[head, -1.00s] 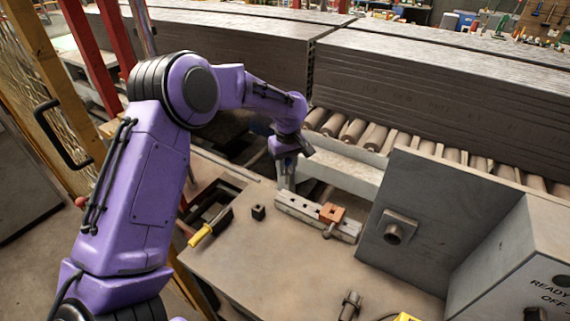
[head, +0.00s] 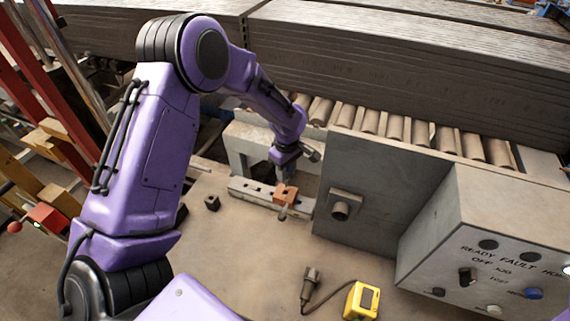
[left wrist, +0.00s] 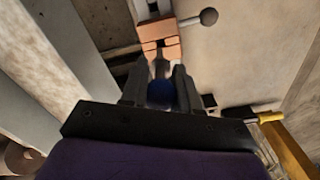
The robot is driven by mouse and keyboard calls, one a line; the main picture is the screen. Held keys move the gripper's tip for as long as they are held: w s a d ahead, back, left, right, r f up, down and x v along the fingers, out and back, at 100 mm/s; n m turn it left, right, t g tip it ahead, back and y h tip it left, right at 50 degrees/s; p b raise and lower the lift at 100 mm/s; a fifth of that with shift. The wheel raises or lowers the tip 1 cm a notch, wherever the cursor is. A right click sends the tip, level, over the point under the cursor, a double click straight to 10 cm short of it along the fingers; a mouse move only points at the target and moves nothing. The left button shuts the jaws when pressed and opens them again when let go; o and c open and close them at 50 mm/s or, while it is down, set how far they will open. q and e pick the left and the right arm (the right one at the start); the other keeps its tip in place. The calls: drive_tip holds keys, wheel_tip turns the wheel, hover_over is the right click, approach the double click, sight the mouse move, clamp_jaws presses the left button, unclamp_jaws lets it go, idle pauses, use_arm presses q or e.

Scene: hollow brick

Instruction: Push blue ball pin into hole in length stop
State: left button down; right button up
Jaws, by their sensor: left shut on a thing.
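The length stop is an orange block (head: 287,194) on a pale metal rail (head: 248,187), with a ball-ended lever (head: 283,213) at its front. In the left wrist view the orange block (left wrist: 160,47) is just ahead of the fingers, and its dark ball lever (left wrist: 208,17) points right. My left gripper (head: 283,174) is right behind the block in the head view. In the wrist view its fingers (left wrist: 160,80) are shut on the blue ball pin (left wrist: 159,94), whose shank points at the block. Whether the tip is in the hole cannot be told. My right gripper is out of view.
A grey control box (head: 480,240) and upright plate (head: 375,185) stand to the right of the rail. A small dark block (head: 212,202), a cabled dark tool (head: 309,285) and a yellow device (head: 362,301) lie on the bench. Rollers (head: 395,128) run behind.

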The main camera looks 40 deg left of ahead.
use_arm(q)
drive_tip(key=shift+f, duration=0.5)
drive_tip(key=shift+s+a, duration=0.1)
drive_tip(key=shift+s, duration=0.1)
drive_tip(key=shift+f, duration=0.5)
drive_tip(key=shift+f+b, duration=1.25)
drive_tip(key=shift+f, duration=1.4)
idle(0.6)
drive_tip(key=c, duration=0.8)
unclamp_jaws()
drive_tip(key=shift+o, duration=0.2)
